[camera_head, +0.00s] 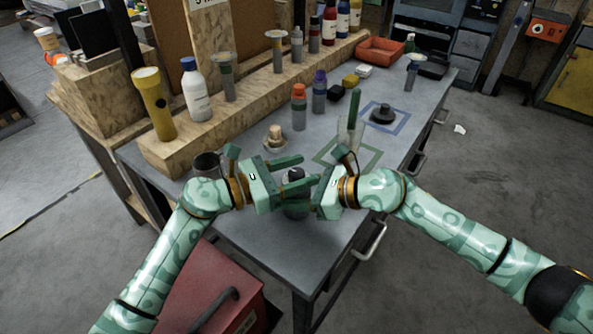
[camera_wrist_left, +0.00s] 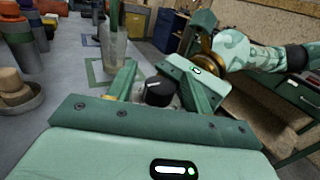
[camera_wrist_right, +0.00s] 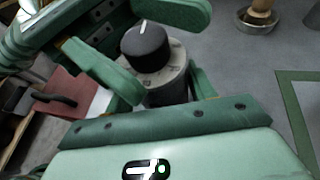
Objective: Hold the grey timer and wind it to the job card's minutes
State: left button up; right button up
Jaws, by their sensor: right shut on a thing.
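The grey timer (camera_head: 296,207) stands upright near the table's front edge, with a black knob (camera_head: 295,174) on top. In the right wrist view the knob (camera_wrist_right: 146,46) carries a white pointer line; the dial marks below it are too small to read. My right gripper (camera_wrist_right: 165,92) is shut on the timer's grey body. My left gripper (camera_head: 297,175) is open, its fingers on either side of the knob with a gap; the knob also shows between them in the left wrist view (camera_wrist_left: 159,91). A white printed card (camera_head: 205,3) is cut off at the top edge, its text unreadable.
A dark cup (camera_head: 207,164) and a dish with a wooden piece (camera_head: 275,140) stand behind my left gripper. A clear beaker (camera_head: 349,138) stands by the green square; a black disc (camera_head: 383,114) sits in the blue square. Bottles line the wooden ledge (camera_head: 240,108). The front table corner is clear.

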pick_arm(q)
jog(key=c, duration=0.9)
jog(key=shift+m+g+h, duration=0.7)
jog(key=shift+m+g, duration=0.8)
jog(key=shift+g, duration=0.8)
jog(key=o, duration=1)
jog(key=shift+c, duration=0.2)
jog(key=shift+r, duration=0.1)
